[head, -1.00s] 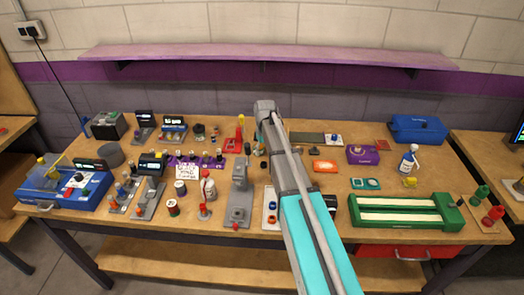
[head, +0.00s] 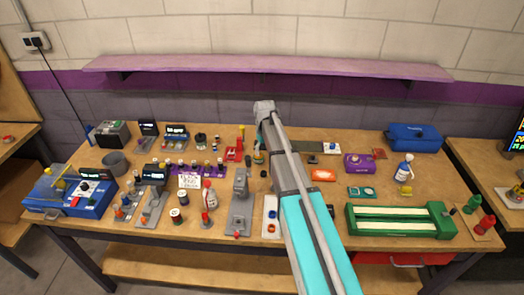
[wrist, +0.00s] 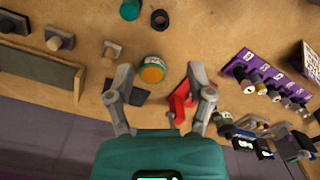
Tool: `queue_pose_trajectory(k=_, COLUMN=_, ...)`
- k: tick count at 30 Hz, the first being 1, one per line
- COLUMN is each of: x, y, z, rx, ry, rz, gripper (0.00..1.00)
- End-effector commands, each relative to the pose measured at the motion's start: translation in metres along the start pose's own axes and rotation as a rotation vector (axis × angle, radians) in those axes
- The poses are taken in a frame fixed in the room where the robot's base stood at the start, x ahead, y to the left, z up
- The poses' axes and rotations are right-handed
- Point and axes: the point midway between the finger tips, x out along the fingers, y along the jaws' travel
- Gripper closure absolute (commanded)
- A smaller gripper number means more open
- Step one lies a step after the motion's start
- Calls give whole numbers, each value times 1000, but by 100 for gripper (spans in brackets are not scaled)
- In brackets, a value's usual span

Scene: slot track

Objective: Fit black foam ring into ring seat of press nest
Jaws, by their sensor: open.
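My gripper (wrist: 163,95) is open and empty above the back part of the bench, its two fingers spread apart in the wrist view. Between and beyond the fingertips stands a round jar with an orange top (wrist: 152,73). A dark flat piece (wrist: 142,98) lies by the left finger, partly hidden; I cannot tell whether it is the black foam ring. A grey press-like fixture (head: 240,202) stands near the front middle in the head view, perhaps the press nest; its ring seat cannot be made out. My arm hides part of the bench.
A red fixture (wrist: 180,98) is close beside the right finger. A purple rack (wrist: 262,78) stands further right in the wrist view. A green slotted fixture (head: 400,221) and a blue box (head: 414,137) are on the right in the head view. A shelf (head: 270,68) overhangs the back.

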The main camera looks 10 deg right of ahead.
Motion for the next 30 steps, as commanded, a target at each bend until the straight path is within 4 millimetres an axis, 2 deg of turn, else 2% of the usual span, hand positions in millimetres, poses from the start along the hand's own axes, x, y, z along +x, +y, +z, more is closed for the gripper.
queue_pose_trajectory(k=13, x=0, y=0, z=0, rx=0, ry=0, rz=0, gripper=31)
queue_pose_trajectory(k=17, x=0, y=-3, z=7, rx=5, ry=0, rz=0, gripper=31)
queue_pose_trajectory(k=20, x=0, y=-10, z=22, rx=14, ry=0, rz=1, gripper=31)
queue_pose_trajectory(k=23, x=0, y=-22, z=47, rx=33, ry=0, rz=2, gripper=31)
queue_pose_trajectory(k=30, x=1, y=-60, z=132, rx=102, ry=0, rz=7, gripper=31)
